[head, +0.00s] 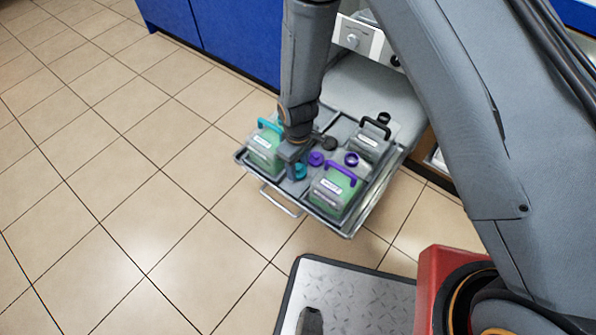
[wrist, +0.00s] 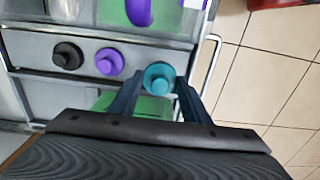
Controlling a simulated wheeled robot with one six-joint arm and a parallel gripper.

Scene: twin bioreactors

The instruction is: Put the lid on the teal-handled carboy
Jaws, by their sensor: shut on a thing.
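The teal lid (wrist: 159,77) is between my gripper's two fingertips (wrist: 157,82) in the wrist view, and the gripper is shut on it. It also shows in the head view (head: 300,172), beside my gripper (head: 291,168). I cannot tell whether it is lifted clear of the tray. The teal-handled carboy (head: 264,152), with green contents, stands at the left of the tray, just left of my gripper. My arm hides its right part and its neck. In the wrist view only a green strip of it shows below the lid.
The tray (head: 347,236) also holds a purple-handled carboy (head: 331,192) and a black-handled carboy (head: 367,143). A purple lid (head: 316,158) and a black lid (head: 329,143) lie in its middle strip. Blue cabinets (head: 235,35) stand behind. The tiled floor at left is clear.

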